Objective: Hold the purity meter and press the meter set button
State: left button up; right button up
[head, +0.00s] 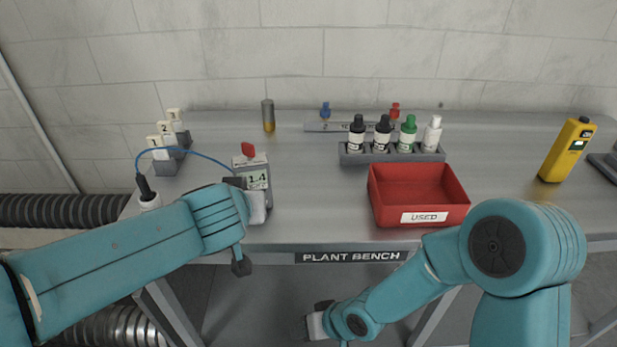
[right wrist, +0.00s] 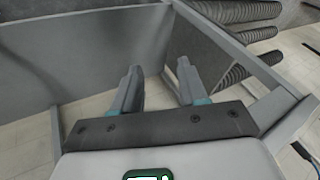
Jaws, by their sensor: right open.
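A grey meter with a 1.4 display (head: 256,179) stands near the bench's front left edge, and I take it to be the purity meter. A red piece (head: 247,149) sticks up at its top; I cannot tell whether it is the set button. My left gripper (head: 237,184) is at the meter's lower front and covers part of it; its grip is hidden. My right gripper (head: 306,325) is below the bench front, apart from the meter. The right wrist view shows its two fingers (right wrist: 157,85) apart with nothing between them.
A blue cable runs from the meter to a dark probe (head: 145,188). A red USED tray (head: 419,185), a bottle rack (head: 391,155) and a yellow handheld device (head: 567,150) stand to the right. Numbered white-topped pieces (head: 163,141) stand left.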

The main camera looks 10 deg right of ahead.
jog(key=w+a+r+n+t, duration=0.2)
jog(key=w+a+r, duration=0.15)
jog(key=r, duration=0.75)
jog(key=n+t+y, duration=0.6)
jog(key=n+y, duration=0.1)
jog(key=y, duration=0.1)
send_near(254, 151)
pick_arm(q)
jog(key=shift+s, duration=0.15)
pick_arm(e)
jog(key=x, duration=1.1)
jog(key=shift+a+r, duration=0.1)
jog(key=shift+a, duration=0.05)
grip_shut()
pick_arm(q)
grip_shut()
